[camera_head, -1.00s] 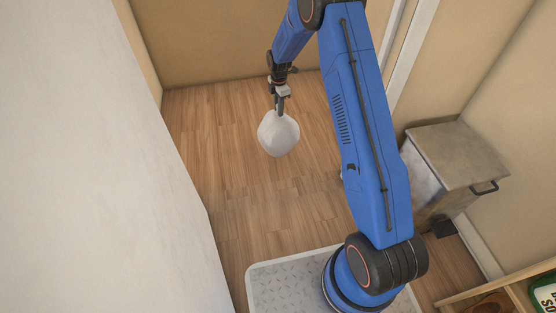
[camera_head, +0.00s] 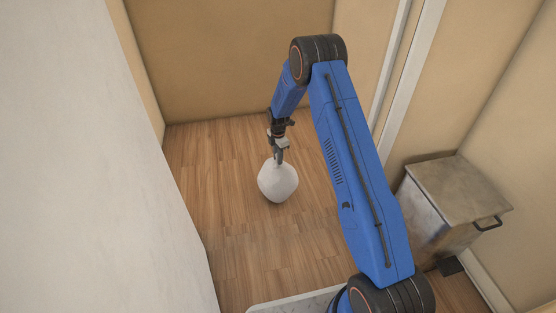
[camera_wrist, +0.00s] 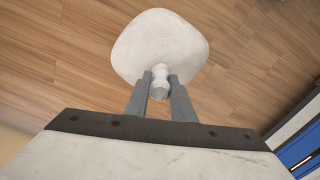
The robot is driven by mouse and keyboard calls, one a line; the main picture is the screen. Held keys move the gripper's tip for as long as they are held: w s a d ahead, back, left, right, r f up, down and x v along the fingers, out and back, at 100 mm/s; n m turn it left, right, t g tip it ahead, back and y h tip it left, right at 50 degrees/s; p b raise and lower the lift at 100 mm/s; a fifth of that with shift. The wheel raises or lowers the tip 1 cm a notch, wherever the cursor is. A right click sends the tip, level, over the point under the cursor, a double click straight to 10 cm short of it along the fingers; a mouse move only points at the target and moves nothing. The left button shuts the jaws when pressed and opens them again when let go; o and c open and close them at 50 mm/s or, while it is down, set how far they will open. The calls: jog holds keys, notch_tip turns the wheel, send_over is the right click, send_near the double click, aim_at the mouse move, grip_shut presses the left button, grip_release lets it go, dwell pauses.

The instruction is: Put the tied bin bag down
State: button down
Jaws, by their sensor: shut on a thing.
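The tied bin bag (camera_head: 278,184) is a white, rounded bag with a narrow knotted neck at its top. In the head view it hangs upright below my gripper (camera_head: 279,158), over the wood floor. In the wrist view the bag (camera_wrist: 160,42) lies beyond the fingertips, and my gripper (camera_wrist: 160,82) is shut on its neck. Whether the bottom of the bag touches the floor, I cannot tell.
The wood floor (camera_head: 215,190) around the bag is clear. A pale wall (camera_head: 80,160) stands close on the left and a tan wall (camera_head: 230,60) at the back. A metal pedal bin (camera_head: 445,205) stands at the right.

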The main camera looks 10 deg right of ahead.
jog(key=shift+f, duration=0.45)
jog(key=c, duration=1.5)
grip_release()
jog(key=shift+f, duration=0.15)
